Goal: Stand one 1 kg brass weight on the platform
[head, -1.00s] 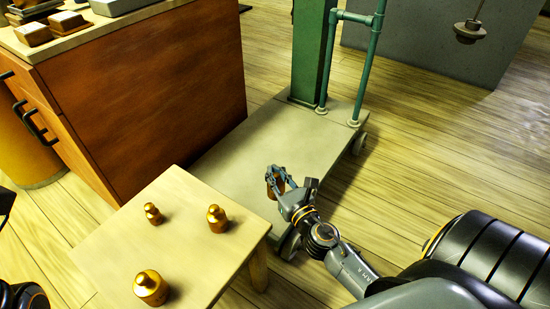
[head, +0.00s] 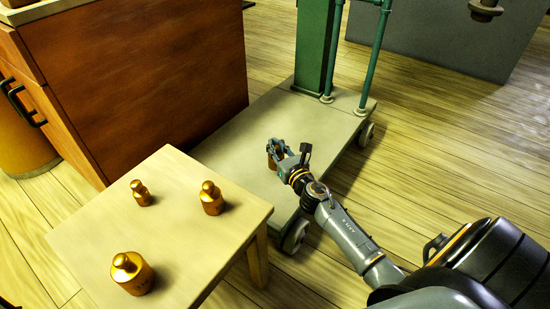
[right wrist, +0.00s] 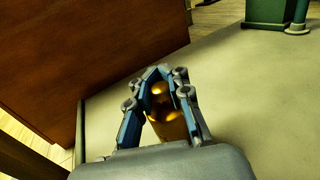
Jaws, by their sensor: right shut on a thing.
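My right gripper (head: 277,150) is shut on a brass weight (head: 271,163) over the grey platform (head: 232,145) of the green scale. The right wrist view shows the weight (right wrist: 172,124) upright between the two fingers, its lower part hidden by the gripper. The weight is at or just above the platform surface; I cannot tell whether it touches. Three more brass weights stand on the small wooden table: a small one (head: 141,192), a medium one (head: 211,198) and a larger one (head: 131,273). My left gripper is not in view.
The small table (head: 90,235) stands close in front of the platform. A brown wooden cabinet (head: 150,85) borders the platform on the left. The green column (head: 313,45) and pipes rise at its far end. Wheels (head: 295,235) sit under its edge. Floor on the right is clear.

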